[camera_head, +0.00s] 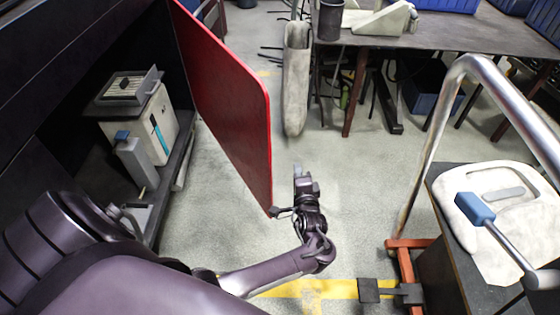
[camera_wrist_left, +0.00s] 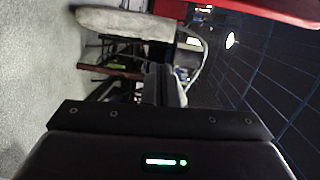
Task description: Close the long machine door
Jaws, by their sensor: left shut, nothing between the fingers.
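The long machine door (camera_head: 228,105) is a tall red panel with rounded corners in the head view. It stands open, swung out from the dark machine (camera_head: 40,65) on the left. Its red also shows along the top right of the left wrist view (camera_wrist_left: 270,10). My left gripper (camera_head: 298,172) is just right of the door's free edge, near its lower corner, with its fingers pointing away from me. Whether the wrist touches the door is unclear. The fingers are shut and empty, side by side in the left wrist view (camera_wrist_left: 165,84). My right gripper is out of view.
Inside the machine opening stands a grey-white unit (camera_head: 140,125). A workbench (camera_head: 465,35) with blue bins is at the back right. A metal tube frame (camera_head: 430,130) and a dark table (camera_head: 440,215) stand at right. Grey floor lies between door and frame.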

